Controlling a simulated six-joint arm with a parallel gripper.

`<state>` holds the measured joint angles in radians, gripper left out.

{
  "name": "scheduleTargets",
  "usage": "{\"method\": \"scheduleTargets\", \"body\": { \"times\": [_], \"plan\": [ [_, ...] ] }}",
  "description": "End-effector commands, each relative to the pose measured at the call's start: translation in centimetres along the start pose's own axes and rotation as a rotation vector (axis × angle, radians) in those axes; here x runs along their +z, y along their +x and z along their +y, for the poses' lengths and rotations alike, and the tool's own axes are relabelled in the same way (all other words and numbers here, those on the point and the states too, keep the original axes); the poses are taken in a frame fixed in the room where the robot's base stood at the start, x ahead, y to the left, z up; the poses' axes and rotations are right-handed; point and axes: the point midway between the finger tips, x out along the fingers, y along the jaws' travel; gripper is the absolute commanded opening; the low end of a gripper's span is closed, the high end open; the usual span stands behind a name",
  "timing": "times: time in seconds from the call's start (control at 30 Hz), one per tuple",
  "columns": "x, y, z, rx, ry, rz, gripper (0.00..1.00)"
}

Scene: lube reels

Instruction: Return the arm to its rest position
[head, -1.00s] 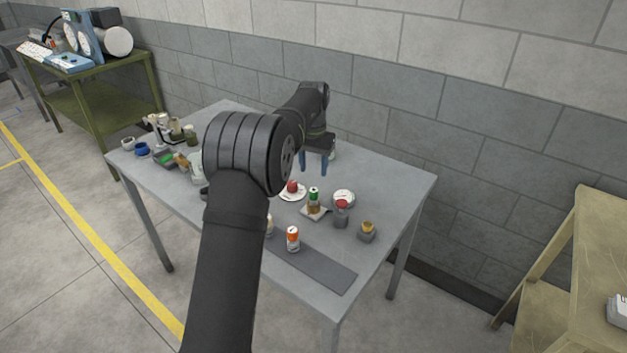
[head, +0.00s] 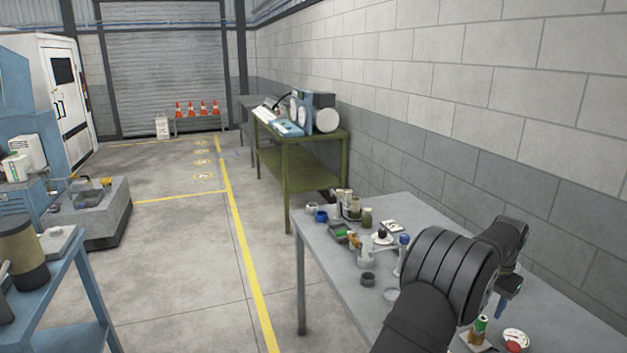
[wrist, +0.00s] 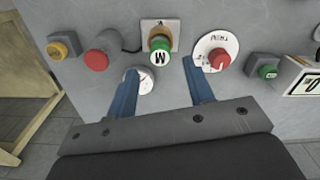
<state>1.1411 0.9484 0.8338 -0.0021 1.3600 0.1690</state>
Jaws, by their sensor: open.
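My gripper (wrist: 160,95) is open, with two blue fingers apart and nothing between them in the wrist view. It hangs above the grey table (head: 308,250).
A green workbench (head: 287,170) stands beyond, along the block wall (head: 480,90). The floor left of the table is clear.

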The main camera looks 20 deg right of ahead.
Motion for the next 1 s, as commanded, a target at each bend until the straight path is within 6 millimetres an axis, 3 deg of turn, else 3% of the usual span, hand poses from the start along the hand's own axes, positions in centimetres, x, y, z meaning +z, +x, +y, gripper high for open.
{"method": "scheduleTargets", "body": {
  "times": [0.33, 0.4, 0.6, 1.0],
  "plan": [
    [0.1, 7.0, 0.0, 0.001, 0.0, -0.002, 0.48],
    [-0.1, 5.1, 0.0, -0.001, 0.0, 0.006, 0.48],
    [0.0, 3.1, 0.0, 0.0, 0.0, 0.001, 0.48],
    [0.0, 2.4, 0.0, 0.0, 0.0, 0.001, 0.48]
  ]
}}
